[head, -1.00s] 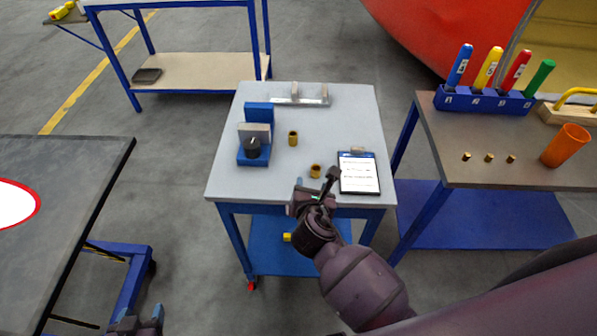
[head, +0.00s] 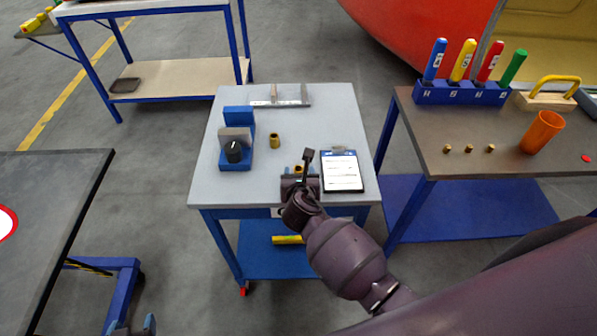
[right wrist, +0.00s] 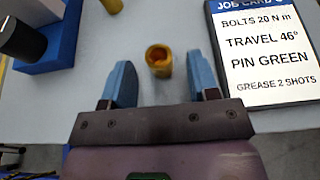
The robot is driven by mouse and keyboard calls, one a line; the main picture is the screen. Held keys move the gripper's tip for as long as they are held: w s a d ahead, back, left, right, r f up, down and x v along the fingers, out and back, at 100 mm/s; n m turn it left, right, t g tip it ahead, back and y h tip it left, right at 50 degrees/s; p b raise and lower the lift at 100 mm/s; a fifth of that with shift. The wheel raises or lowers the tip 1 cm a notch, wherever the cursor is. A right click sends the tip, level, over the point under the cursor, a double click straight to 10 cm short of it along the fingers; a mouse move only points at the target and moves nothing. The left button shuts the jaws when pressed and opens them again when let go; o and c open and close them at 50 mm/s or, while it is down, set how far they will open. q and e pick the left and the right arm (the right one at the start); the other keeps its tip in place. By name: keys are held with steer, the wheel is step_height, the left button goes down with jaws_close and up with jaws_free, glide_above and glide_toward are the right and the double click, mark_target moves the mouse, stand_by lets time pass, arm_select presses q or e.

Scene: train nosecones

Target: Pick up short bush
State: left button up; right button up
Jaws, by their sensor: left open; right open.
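The short bush (right wrist: 159,60), a small brass-coloured ring, stands on the grey cart top (head: 240,185). In the head view the bush (head: 298,169) is partly hidden behind my right gripper (head: 303,178). In the right wrist view my right gripper (right wrist: 163,80) is open, with the bush just ahead of the gap between its blue fingers and apart from them. A taller brass bush (head: 275,142) stands farther back on the cart; its lower part shows at the top of the wrist view (right wrist: 112,5). My left gripper (head: 132,328) is only partly visible at the bottom edge, away from the cart.
A job card clipboard (head: 342,172) lies right of the short bush. A blue fixture with a black knob (head: 234,151) stands at left. A metal bracket (head: 282,102) lies at the back. A table with coloured handles (head: 462,60) is at right.

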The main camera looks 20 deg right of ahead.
mark_target(300, 167)
steer(key=shift+x, duration=1.85)
steer(key=shift+s, duration=0.1)
steer(key=shift+c, duration=0.3)
steer(key=c, duration=0.8)
